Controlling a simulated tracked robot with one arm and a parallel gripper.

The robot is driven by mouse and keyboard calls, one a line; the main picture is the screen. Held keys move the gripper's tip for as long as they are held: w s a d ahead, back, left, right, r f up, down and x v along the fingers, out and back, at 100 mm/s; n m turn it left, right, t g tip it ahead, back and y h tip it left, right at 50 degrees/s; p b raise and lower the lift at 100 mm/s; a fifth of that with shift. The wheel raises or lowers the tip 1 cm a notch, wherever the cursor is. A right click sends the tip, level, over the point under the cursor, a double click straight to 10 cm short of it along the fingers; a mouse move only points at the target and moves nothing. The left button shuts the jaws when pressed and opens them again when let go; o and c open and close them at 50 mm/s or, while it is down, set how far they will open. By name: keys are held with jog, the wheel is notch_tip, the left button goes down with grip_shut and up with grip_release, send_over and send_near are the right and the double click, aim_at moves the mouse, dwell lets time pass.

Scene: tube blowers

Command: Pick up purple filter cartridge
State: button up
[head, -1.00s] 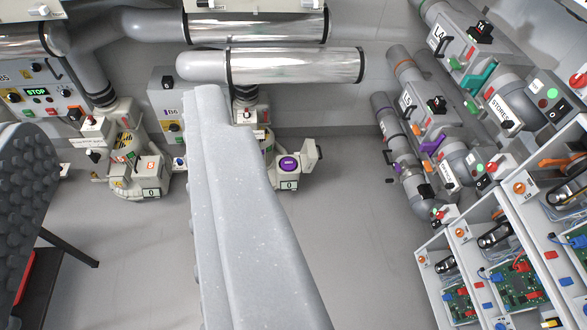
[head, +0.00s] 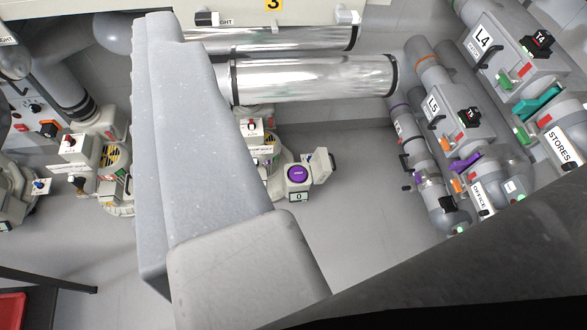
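A purple round part (head: 298,173), which I take to be the purple filter cartridge, sits in a pale blower unit at floor level, right of the picture's middle. A flap beside it on the right stands open. Below it is a label reading 0. A large grey part of my gripper (head: 200,150) with a scalloped left edge fills the left middle in front. It hides the unit's left side and is apart from the purple part, nearer the camera. The matching finger is not seen, so the opening is not shown. Nothing is seen held.
Shiny metal tubes (head: 315,80) run above the blower. Grey pipes with labelled boxes (head: 458,105) line the right. Another blower unit (head: 112,180) stands left, partly hidden. A dark stand with a red tray (head: 12,308) is at lower left. The floor right of the blower is clear.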

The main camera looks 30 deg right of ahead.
jog(key=shift+w+a+r, duration=0.1)
jog(key=shift+w+a, duration=0.05)
jog(key=shift+w, duration=0.1)
